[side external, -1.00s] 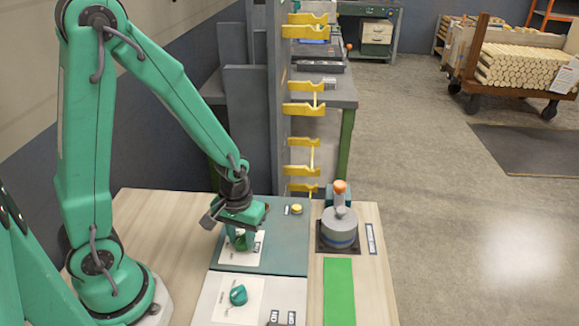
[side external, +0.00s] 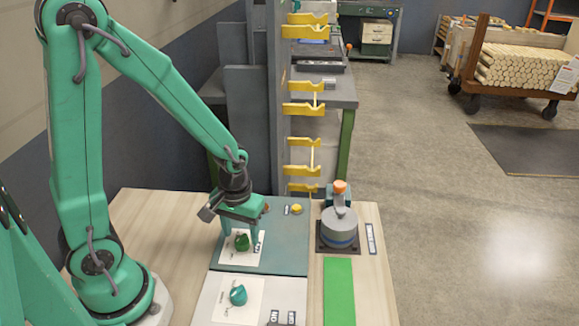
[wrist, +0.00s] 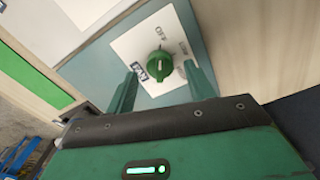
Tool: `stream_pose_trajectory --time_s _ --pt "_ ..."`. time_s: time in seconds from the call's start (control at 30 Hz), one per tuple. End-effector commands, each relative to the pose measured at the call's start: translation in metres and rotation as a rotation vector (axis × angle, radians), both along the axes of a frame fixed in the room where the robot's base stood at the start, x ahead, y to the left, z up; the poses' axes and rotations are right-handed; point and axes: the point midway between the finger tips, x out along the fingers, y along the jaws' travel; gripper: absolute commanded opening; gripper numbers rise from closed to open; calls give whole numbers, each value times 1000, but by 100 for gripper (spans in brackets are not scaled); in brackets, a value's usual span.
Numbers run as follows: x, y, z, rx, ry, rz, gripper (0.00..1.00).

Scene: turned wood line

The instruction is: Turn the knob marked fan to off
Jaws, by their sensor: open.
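The fan knob (wrist: 158,64) is a round green knob on a white plate (wrist: 147,48) with the printed words FAN and OFF. It also shows in the side view (side external: 242,242), on the teal panel (side external: 283,250). My gripper (wrist: 160,70) is open, with one finger on each side of the knob in the wrist view. In the side view my gripper (side external: 239,230) is just above the knob, apparently not holding it. The exact setting of its pointer is too small to read surely.
A second, teal knob (side external: 238,294) sits on the white panel in front. A yellow button (side external: 296,209) is at the back of the teal panel. A grey cylinder device with an orange top (side external: 340,228) stands to the right, behind a green strip (side external: 339,291).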

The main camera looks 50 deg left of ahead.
Motion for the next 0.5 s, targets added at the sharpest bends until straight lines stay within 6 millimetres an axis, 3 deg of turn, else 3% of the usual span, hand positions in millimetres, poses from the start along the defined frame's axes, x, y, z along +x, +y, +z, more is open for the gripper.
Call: stream_pose_trajectory --time_s 0.5 --pt "0 0 52 0 -2 1 54"
